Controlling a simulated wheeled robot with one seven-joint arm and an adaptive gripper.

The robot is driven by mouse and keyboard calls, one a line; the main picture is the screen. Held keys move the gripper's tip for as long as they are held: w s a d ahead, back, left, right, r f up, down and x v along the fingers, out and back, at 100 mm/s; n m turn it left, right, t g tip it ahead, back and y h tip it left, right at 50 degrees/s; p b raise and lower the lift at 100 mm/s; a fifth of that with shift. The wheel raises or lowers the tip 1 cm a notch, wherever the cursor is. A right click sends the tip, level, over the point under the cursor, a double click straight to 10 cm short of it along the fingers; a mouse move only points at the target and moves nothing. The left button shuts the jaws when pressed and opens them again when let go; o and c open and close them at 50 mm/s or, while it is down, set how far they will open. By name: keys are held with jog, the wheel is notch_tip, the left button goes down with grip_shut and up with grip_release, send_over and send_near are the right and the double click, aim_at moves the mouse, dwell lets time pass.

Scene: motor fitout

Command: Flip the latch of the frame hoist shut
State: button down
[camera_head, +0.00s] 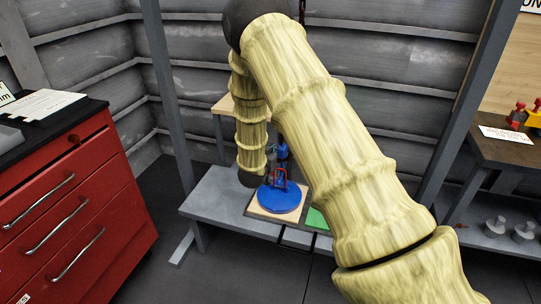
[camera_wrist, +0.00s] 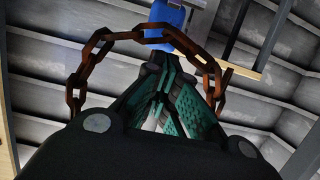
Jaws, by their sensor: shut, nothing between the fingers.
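My gripper (camera_wrist: 163,68) is shut and empty in the wrist view, its teal fingers meeting near the top centre. A blue body (camera_wrist: 168,16), which looks like part of the hoist, shows just beyond the fingertips; I cannot tell whether they touch. A rusty chain (camera_wrist: 104,36) loops across the view around the fingers. In the head view a small blue part (camera_head: 282,151) hangs above a red frame (camera_head: 280,178) at a blue disc (camera_head: 286,201). My arm hides much of this area, and my gripper cannot be made out there. The latch cannot be made out clearly.
The disc lies on a light wooden board on a grey bench (camera_head: 212,205), with a green patch (camera_head: 317,219) beside it. A red drawer cabinet (camera_head: 75,205) stands left. A dark table (camera_head: 510,150) stands right. Grey metal posts (camera_head: 163,95) flank the bench.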

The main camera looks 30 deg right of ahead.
jog(key=x, duration=0.4)
jog(key=shift+w+d, duration=0.1)
jog(key=shift+d, duration=0.15)
jog(key=f, duration=0.1)
jog(key=a+f, duration=0.1)
jog(key=shift+s+a+f, duration=0.1)
jog(key=shift+s+f, duration=0.2)
jog(key=shift+s, duration=0.1)
jog(key=shift+s+a+f, duration=0.25)
jog(key=shift+f, duration=0.15)
